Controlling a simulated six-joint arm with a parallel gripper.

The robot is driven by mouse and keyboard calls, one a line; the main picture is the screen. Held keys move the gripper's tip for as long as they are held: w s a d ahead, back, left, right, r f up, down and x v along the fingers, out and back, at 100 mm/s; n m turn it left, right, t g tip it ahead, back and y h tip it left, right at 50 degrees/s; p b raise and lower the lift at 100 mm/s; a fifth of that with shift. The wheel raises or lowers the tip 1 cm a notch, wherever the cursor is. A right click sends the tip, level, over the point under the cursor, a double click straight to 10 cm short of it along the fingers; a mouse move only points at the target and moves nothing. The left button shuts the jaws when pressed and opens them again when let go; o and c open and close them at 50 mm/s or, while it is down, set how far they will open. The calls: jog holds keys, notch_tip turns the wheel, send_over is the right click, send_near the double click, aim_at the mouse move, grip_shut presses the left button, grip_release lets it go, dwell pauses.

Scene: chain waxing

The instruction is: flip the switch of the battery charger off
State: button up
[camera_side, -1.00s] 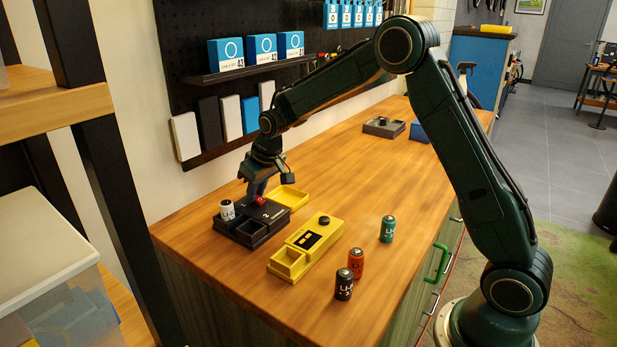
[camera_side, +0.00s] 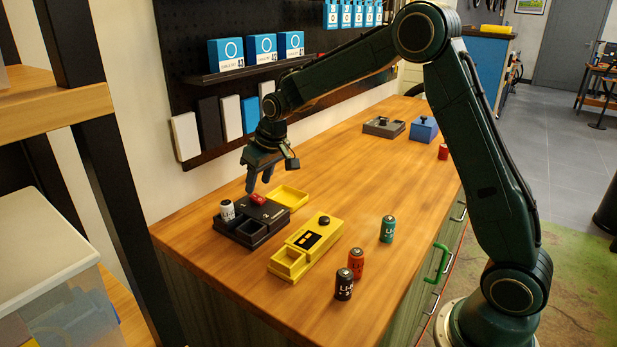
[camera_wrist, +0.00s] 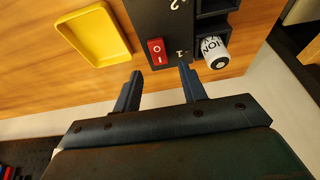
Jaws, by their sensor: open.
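The battery charger (camera_side: 262,229) is a dark box on the bench, with a red rocker switch (camera_side: 258,199) at its back end. In the wrist view the switch (camera_wrist: 156,51) shows its O and I marks; I cannot tell which side is pressed. A white battery (camera_side: 227,210) stands in one charger slot; its end (camera_wrist: 217,56) shows in the wrist view. The other slot in the side view looks empty. My gripper (camera_side: 258,185) is open and empty just above the switch, apart from it. In the wrist view its fingertips (camera_wrist: 159,69) sit either side, below the switch.
A yellow tray (camera_side: 291,196) lies behind the charger, and a yellow device (camera_side: 308,241) in front. A red one (camera_side: 443,152), a blue box (camera_side: 424,129) and a grey box (camera_side: 384,127) are farther back.

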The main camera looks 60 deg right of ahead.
jog(key=v, duration=0.9)
jog(key=shift+r, duration=0.4)
jog(key=shift+s, duration=0.2)
jog(key=s+a+r, duration=0.2)
jog(key=s+r, duration=0.1)
jog(key=s, duration=0.6)
jog(key=s+a+r, duration=0.1)
jog(key=s+r, duration=0.2)
jog(key=s, duration=0.6)
jog(key=s+a+f+t, duration=0.1)
jog(key=s+f, duration=0.3)
jog(key=s, duration=1)
jog(key=shift+s, duration=0.4)
